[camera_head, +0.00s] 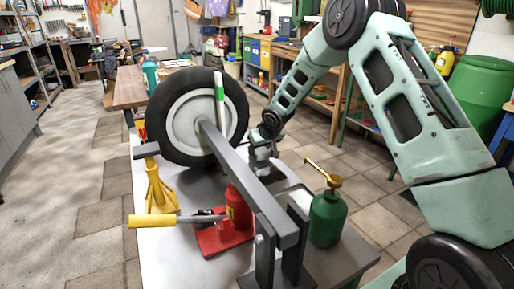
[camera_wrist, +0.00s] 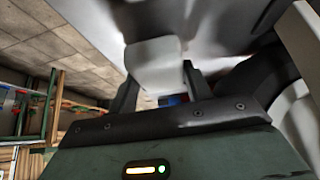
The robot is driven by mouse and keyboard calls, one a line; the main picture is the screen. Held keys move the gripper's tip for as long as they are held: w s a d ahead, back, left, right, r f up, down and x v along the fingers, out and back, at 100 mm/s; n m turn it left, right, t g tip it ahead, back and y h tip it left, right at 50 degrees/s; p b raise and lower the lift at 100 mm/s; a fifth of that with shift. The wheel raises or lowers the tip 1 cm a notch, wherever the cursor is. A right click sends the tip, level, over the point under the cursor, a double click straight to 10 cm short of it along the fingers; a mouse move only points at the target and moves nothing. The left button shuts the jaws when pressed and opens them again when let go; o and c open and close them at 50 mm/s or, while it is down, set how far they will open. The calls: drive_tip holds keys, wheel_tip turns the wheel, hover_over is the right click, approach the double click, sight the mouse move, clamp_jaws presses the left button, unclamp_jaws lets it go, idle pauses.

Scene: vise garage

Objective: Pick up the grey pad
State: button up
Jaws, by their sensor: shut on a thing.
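The grey pad (camera_wrist: 155,52) is a pale block with rounded edges in the upper middle of the wrist view. My gripper (camera_wrist: 160,75) has one dark finger on each side of it and is shut on it. In the head view my gripper (camera_head: 261,166) points down behind the long grey bar, low over the table between the wheel and the green oil can. The pad cannot be made out clearly there. I cannot tell whether it touches the table.
The grey table (camera_head: 172,262) holds a large black-tyred wheel (camera_head: 240,112), a long grey bar on a stand (camera_head: 247,178), a red jack (camera_head: 236,212) with a yellow handle, a yellow jack stand (camera_head: 157,188) and a green oil can (camera_head: 326,218). These crowd my gripper.

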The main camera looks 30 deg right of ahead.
sight(264, 159)
drive_tip(key=s, duration=0.5)
drive_tip(key=shift+b, duration=0.3)
wheel_tip(264, 159, up, 14)
drive_tip(key=p, duration=0.3)
drive_tip(key=shift+s, duration=0.25)
